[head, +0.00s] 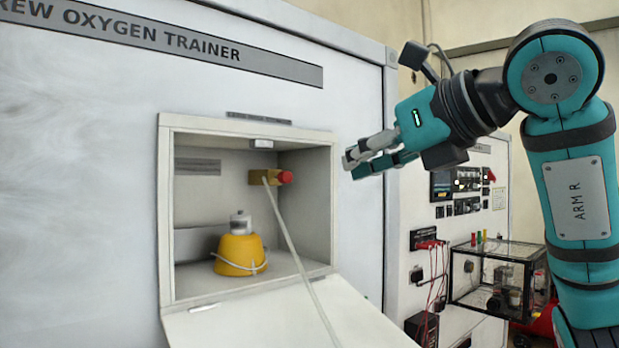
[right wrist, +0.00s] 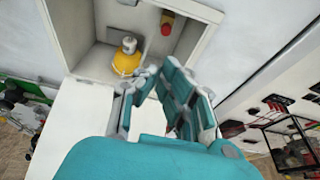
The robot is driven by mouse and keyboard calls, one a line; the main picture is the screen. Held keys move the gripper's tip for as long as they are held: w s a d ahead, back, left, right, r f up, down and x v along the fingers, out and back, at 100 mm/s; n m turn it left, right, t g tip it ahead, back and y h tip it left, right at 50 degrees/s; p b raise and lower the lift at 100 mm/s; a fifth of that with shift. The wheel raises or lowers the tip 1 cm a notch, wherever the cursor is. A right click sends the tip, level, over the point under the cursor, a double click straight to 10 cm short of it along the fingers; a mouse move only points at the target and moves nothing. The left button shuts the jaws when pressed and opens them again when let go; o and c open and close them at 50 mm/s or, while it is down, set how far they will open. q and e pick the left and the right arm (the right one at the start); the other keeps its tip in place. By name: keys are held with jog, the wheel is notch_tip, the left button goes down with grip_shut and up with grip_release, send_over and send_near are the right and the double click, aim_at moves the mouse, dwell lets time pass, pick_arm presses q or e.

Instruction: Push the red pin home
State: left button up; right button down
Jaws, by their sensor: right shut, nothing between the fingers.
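The red pin (head: 285,177) shows as a short red knob on the right end of a brass block (head: 262,177), high on the back of an open white box in the trainer panel. It also shows in the right wrist view (right wrist: 167,25). How far it stands out of the block is hard to tell. My right gripper (head: 349,160) is shut and empty, in front of the box's right edge, to the right of the pin and apart from it. It also shows in the right wrist view (right wrist: 160,72). My left gripper is out of view.
A yellow mask (head: 240,253) sits on the box floor. A pale hose (head: 295,250) runs from the brass block over the lowered door (head: 290,318). The box's right wall (head: 322,205) stands between gripper side and interior. A clear case (head: 490,285) stands at right.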

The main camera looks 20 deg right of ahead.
aim_at(285, 177)
jog(key=r+p+x, duration=0.1)
jog(key=p+x, duration=0.5)
jog(key=x, duration=0.7)
jog(key=shift+w+p, duration=0.3)
jog(key=shift+w, duration=0.25)
jog(key=shift+a, duration=0.1)
